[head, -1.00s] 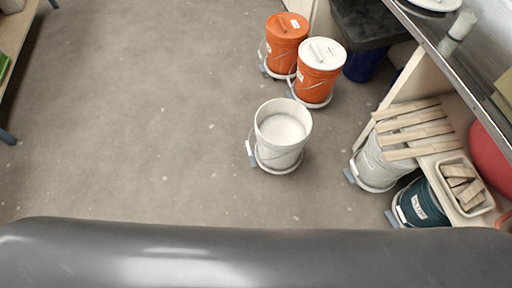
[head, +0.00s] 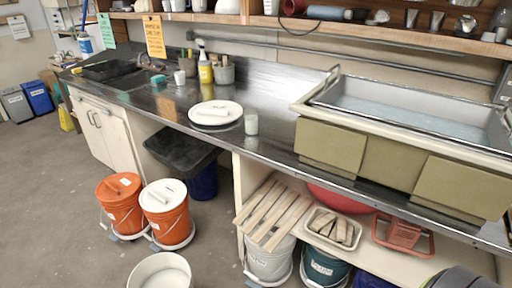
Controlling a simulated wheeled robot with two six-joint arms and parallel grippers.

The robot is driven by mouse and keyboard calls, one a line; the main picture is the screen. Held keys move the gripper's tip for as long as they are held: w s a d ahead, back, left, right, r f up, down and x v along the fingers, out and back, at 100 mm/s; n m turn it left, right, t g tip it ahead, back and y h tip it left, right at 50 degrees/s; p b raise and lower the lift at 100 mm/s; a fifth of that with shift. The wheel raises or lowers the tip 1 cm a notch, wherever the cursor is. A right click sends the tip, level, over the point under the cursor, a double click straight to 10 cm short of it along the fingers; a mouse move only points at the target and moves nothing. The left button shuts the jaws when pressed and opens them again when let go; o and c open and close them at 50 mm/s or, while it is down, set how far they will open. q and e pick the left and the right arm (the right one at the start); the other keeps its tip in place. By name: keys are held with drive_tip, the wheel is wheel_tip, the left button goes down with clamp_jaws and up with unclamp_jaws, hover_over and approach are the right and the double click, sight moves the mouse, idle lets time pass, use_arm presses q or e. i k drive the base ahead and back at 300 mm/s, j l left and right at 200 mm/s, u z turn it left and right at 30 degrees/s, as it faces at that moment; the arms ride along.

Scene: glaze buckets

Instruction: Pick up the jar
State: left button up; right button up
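A small whitish jar (head: 251,124) stands upright on the steel counter (head: 270,97), near its front edge. It is just right of a white round plate (head: 215,113), apart from it. Neither of my grippers is in view.
A large sink basin (head: 415,108) with tan panels sits on the counter to the right. A yellow bottle (head: 205,70) and cups stand at the back. Orange buckets (head: 167,212), a white bucket (head: 160,272) and wooden slats (head: 272,212) are below.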

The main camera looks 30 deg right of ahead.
sight(252, 120)
drive_tip(key=z, duration=1)
